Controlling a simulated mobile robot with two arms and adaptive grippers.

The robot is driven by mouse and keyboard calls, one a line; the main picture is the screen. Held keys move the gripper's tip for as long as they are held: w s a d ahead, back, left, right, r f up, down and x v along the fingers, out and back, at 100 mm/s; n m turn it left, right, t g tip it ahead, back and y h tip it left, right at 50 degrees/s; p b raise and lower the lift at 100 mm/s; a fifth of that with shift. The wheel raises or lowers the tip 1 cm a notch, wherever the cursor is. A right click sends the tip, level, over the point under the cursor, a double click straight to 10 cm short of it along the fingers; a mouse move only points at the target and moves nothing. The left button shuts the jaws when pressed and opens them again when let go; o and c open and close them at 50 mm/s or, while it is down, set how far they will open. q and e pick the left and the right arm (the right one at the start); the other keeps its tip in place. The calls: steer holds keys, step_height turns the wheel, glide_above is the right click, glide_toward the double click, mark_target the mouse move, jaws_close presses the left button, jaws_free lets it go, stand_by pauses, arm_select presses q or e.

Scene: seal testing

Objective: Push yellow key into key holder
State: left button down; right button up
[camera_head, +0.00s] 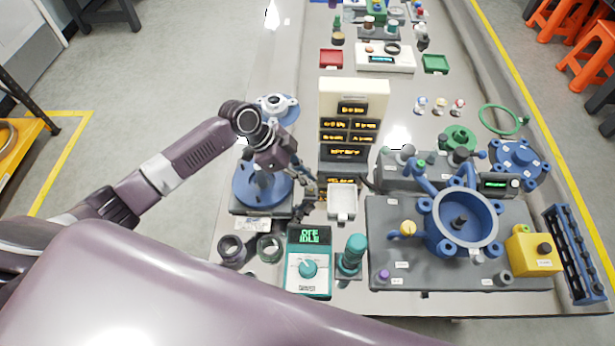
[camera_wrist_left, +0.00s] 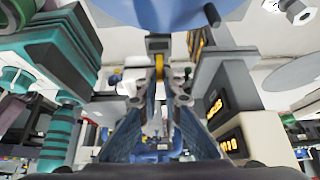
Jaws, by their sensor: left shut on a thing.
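My left gripper (camera_head: 312,192) is low over the table, between the blue round fixture and the white tray. In the left wrist view its fingers (camera_wrist_left: 160,92) close together on a small yellow piece (camera_wrist_left: 159,66), which looks like the yellow key. The piece stands upright at the fingertips, against a dark block (camera_wrist_left: 158,43) that may be the key holder. I cannot tell whether the key is inside this block or only in front of it. In the head view the key is too small to make out. My right gripper is out of view.
A tall cream panel with lit signs (camera_head: 353,88) stands behind the gripper. A white tray (camera_head: 342,202) is close on its right, the blue round fixture (camera_head: 262,184) on its left. A teal-edged tester (camera_head: 308,262) is in front. A grey base with a blue vessel (camera_head: 463,222) fills the right.

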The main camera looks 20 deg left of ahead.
arm_select(q)
steer(key=shift+f, duration=0.3)
steer(key=shift+f+b, duration=0.35)
stand_by(0.4)
steer(key=c, duration=2)
jaws_free()
step_height(320, 180, up, 9)
steer(key=p, duration=0.8)
steer(key=shift+r, duration=0.1)
